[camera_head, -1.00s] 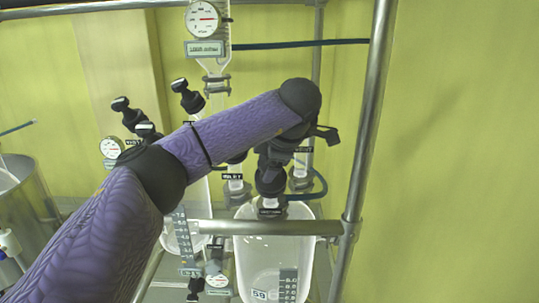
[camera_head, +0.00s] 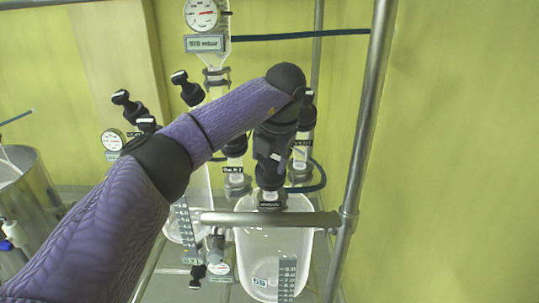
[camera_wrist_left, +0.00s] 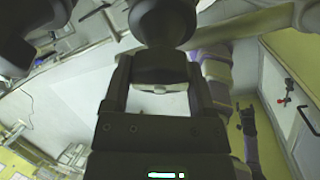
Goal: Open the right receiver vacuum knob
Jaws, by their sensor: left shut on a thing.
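The right receiver is a clear glass vessel (camera_head: 262,245) hanging below the metal crossbar in the head view. Three black-topped valves stand on its top. The front one has a small tag (camera_head: 271,206) that I cannot read surely. My left gripper (camera_head: 270,178) points down over this front valve and is shut on its black knob, which it mostly hides. In the left wrist view the two fingers (camera_wrist_left: 158,85) close around a dark part, with a round black piece (camera_wrist_left: 162,18) beyond them. My right gripper is in neither view.
An inert-tagged valve (camera_head: 236,165) stands left of my gripper, and a vent-tagged valve (camera_head: 302,135) close on its right. A metal crossbar (camera_head: 235,218) runs in front, joined to an upright post (camera_head: 362,140). A gauge (camera_head: 201,14) and display are above. The right side is clear.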

